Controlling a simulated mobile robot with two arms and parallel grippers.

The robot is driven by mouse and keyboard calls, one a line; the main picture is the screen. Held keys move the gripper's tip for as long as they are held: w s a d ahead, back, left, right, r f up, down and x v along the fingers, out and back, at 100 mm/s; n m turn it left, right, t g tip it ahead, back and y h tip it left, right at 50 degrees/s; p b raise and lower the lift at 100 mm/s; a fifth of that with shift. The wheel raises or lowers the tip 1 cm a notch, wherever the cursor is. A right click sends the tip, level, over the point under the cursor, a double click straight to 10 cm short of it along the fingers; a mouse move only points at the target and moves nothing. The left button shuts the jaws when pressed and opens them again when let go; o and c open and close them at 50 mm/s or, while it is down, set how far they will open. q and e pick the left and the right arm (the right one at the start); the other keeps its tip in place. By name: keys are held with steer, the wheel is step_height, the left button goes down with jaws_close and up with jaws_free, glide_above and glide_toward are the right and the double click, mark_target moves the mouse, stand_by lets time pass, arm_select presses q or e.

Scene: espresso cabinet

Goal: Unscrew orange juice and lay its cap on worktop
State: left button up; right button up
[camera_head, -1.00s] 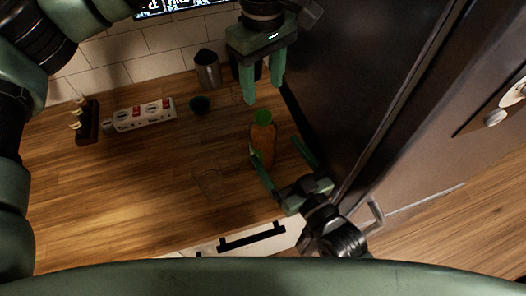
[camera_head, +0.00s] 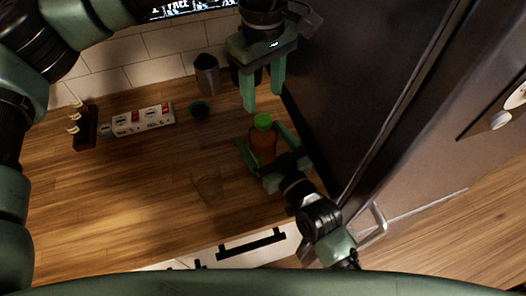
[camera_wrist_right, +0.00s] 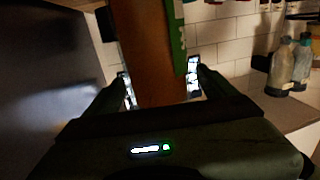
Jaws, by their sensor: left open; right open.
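The orange juice bottle (camera_head: 262,142) stands upright on the wooden worktop (camera_head: 150,190) with its green cap (camera_head: 263,121) on top. My right gripper (camera_head: 262,149) is open, with its fingers on either side of the bottle's body. The right wrist view shows the bottle's orange side (camera_wrist_right: 148,50) between the two fingers (camera_wrist_right: 160,90), with a green label strip along its right edge. Contact with the fingers cannot be told. My left gripper (camera_head: 263,100) is open and empty, fingers pointing down, above and behind the cap.
A clear glass (camera_head: 208,187) stands left of the bottle. A metal cup (camera_head: 207,75), a dark green cup (camera_head: 199,109), a box-like package (camera_head: 143,119) and a small rack (camera_head: 82,127) stand toward the back. The dark fridge side (camera_head: 345,90) bounds the right.

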mark_target(263, 119)
jaws_close()
arm_select(q)
steer(key=m, duration=0.4)
steer(key=shift+m, duration=0.3)
steer(key=m, duration=0.3)
steer(key=shift+m, duration=0.4)
steer(key=shift+f+m, duration=0.15)
steer(key=shift+m, duration=0.15)
steer(key=shift+f, duration=3.85)
